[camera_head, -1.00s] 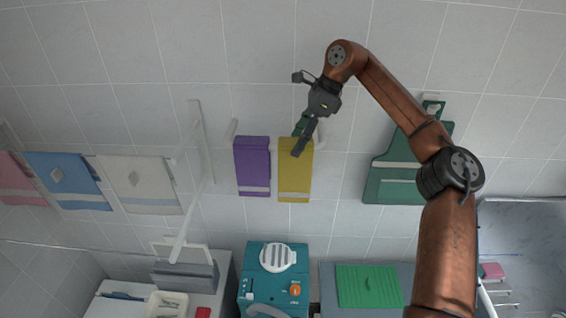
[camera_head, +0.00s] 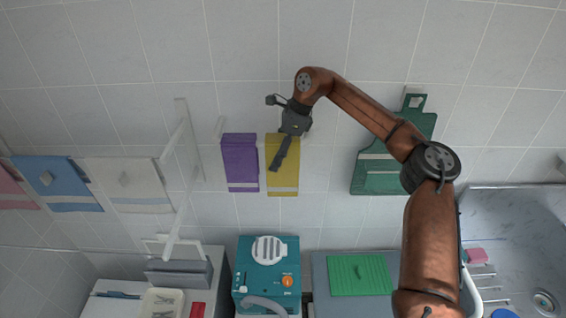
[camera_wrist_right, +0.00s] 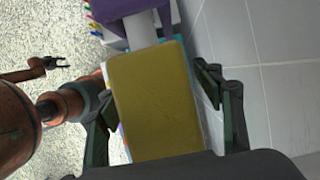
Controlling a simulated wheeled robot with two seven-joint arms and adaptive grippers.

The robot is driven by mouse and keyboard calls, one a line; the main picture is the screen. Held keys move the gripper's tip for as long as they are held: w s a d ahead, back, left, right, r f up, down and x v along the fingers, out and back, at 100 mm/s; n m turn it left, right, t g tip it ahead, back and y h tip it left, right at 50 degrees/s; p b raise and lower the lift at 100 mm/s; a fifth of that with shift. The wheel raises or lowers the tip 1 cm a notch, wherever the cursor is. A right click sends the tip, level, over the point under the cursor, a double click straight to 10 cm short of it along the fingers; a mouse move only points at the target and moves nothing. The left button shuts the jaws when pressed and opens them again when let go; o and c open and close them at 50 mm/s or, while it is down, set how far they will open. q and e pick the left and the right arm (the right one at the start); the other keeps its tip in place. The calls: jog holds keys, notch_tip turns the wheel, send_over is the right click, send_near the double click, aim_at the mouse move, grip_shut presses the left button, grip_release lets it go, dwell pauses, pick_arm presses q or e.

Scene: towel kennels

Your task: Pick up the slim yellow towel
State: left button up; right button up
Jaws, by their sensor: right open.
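The slim yellow towel (camera_head: 284,178) hangs flat on the tiled wall, with a pale band near its lower end. My right gripper (camera_head: 280,155) is in front of its upper part and hides some of it. In the right wrist view, the yellow towel (camera_wrist_right: 155,100) fills the space between the two open fingers of the right gripper (camera_wrist_right: 162,120). I cannot tell whether either finger touches it. A small dark gripper (camera_wrist_right: 50,64), seemingly my left one, shows far off in the wrist view, too small to read its jaws.
A purple towel (camera_head: 240,163) hangs close to the left of the yellow one. A white rack (camera_head: 182,170) juts out further left, with blue (camera_head: 60,178) and white (camera_head: 122,174) towels beyond. A teal machine (camera_head: 268,282) stands below. A green board (camera_head: 375,176) hangs to the right.

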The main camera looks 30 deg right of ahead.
jog(key=shift+f, duration=0.2)
dwell(0.6)
jog(key=c, duration=1.3)
